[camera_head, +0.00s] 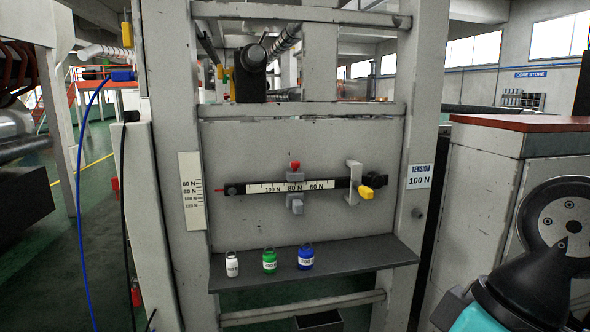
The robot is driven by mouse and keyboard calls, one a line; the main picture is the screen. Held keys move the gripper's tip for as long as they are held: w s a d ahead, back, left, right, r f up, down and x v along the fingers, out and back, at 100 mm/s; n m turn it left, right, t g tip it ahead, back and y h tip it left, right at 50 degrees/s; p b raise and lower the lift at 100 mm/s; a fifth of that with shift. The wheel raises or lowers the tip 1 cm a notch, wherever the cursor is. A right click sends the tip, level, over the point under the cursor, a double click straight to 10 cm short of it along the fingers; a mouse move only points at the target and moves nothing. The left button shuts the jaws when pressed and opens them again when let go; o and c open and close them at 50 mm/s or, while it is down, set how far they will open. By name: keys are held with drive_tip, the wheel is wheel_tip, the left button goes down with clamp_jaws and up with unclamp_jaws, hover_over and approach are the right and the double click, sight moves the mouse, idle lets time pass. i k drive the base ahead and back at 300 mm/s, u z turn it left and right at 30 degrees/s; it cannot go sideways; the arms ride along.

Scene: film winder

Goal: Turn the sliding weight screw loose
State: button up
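The sliding weight (295,204) is a small grey block on a dark horizontal beam (340,183) in the middle of the grey panel. It sits at the 80 N mark of the beam's white scale strip, which reads 100, 80 and 60 N from left to right. Its screw has a red knob (295,165) standing on top of the block. The picture does not show whether the screw is tight. My gripper is not in view; only parts of my arm show at the lower right, well to the right of the beam.
A yellow-handled part (366,192) and a grey bracket (353,182) are at the beam's right end. White, green (269,261) and blue (305,257) weights stand on the dark shelf (390,253) below. A sign (420,176) reads TENSION 100 N. Frame posts flank the panel.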

sight(294, 165)
drive_tip(key=u, duration=0.15)
drive_tip(key=i, duration=1.05)
drive_tip(key=z, duration=0.35)
